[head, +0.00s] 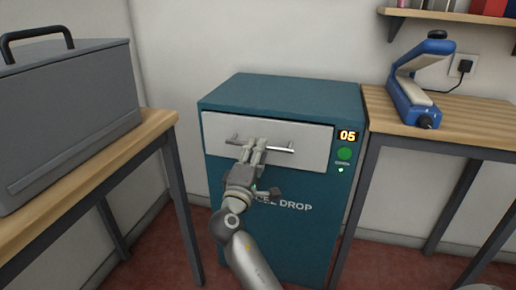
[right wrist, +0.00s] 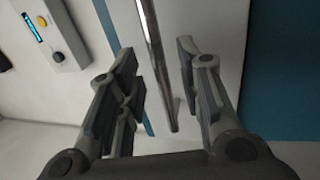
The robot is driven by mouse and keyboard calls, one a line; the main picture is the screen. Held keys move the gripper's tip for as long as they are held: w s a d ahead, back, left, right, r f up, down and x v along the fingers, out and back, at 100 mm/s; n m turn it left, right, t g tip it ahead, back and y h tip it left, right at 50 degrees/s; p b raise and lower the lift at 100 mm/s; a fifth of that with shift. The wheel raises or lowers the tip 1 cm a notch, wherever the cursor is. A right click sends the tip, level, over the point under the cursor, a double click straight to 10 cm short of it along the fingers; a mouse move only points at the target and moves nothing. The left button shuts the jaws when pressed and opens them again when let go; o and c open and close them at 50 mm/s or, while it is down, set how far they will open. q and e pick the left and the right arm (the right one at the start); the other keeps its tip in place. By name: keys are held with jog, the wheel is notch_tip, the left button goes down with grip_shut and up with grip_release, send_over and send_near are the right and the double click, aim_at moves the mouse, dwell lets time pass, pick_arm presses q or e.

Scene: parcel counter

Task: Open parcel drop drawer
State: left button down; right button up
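The teal parcel drop cabinet (head: 280,90) stands between two tables. Its white drawer front (head: 305,152) is at the top and looks flush or nearly flush with the cabinet. A metal bar handle (head: 284,149) runs across the drawer front. My right gripper (head: 256,147) is at the handle, covering its middle. In the right wrist view the handle (right wrist: 157,65) runs between the two fingers of the right gripper (right wrist: 160,85), with gaps on both sides. The fingers are apart and do not appear to touch the bar. My left gripper is not in view.
A grey case (head: 70,110) sits on the left wooden table (head: 95,165). A blue sealing device (head: 415,85) stands on the right table (head: 460,118). A lit "05" display (head: 347,136) and a green button (head: 344,154) are right of the drawer.

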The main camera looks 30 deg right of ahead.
jog(key=shift+x, duration=1.15)
grip_shut()
